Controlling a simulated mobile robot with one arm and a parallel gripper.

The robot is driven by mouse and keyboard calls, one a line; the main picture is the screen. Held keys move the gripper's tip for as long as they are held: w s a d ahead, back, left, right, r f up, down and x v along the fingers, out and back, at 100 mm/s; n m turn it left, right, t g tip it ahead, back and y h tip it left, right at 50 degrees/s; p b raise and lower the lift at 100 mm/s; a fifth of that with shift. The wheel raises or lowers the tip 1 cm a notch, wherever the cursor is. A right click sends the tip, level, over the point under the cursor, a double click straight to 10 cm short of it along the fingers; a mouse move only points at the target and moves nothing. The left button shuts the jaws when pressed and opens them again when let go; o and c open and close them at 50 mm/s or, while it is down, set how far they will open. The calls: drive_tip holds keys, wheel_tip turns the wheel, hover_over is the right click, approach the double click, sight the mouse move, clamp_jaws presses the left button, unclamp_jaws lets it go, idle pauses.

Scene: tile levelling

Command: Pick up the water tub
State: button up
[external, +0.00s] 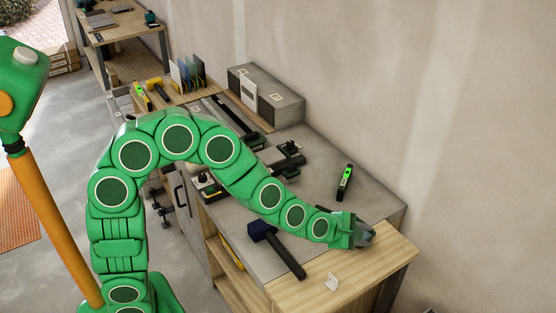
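My gripper (362,234) is at the end of the green arm, low over the near right end of the workbench, where the grey top meets the pale wood. A small dark grey shape shows at its tip. I cannot tell whether this is my fingers or a grey thing between them. I cannot make out the water tub for certain in this view; the arm may hide it. Whether my gripper is open or shut does not show.
A black and green level (345,182) lies behind. Dark clamp-like tools (287,155) and a grey block (275,96) are farther back by the wall.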

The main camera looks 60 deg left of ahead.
sight(356, 256)
drive_tip(key=a+f+n+y, duration=0.1)
drive_tip(key=f+n, duration=0.1)
drive_tip(key=n, duration=0.1)
drive_tip(key=w+f+n+t+y, duration=0.1)
drive_tip(key=f+n, duration=0.2)
drive_tip(key=w+a+f+n+t+y, duration=0.1)
drive_tip(key=f+n+y, duration=0.1)
drive_tip(key=f+n, duration=0.1)
drive_tip(key=shift+a+n, duration=0.35)
drive_tip(key=shift+n, duration=0.15)
drive_tip(key=shift+s+a+f+n+y, duration=0.1)
drive_tip(key=shift+a+f+n+y, duration=0.3)
drive_tip(key=shift+n, duration=0.3)
drive_tip(key=shift+f, duration=0.1)
drive_tip(key=shift+w+d+f, duration=0.1)
drive_tip(key=shift+w+f, duration=0.05)
drive_tip(key=shift+w, duration=0.3)
drive_tip(key=shift+w, duration=0.15)
drive_tip(key=shift+w+f, duration=0.1)
drive_tip(key=shift+w, duration=0.1)
drive_tip(key=shift+w+a, duration=0.2)
drive_tip(key=shift+w, duration=0.05)
drive_tip(key=shift+w+a+f, duration=0.1)
drive_tip(key=shift+w, duration=0.1)
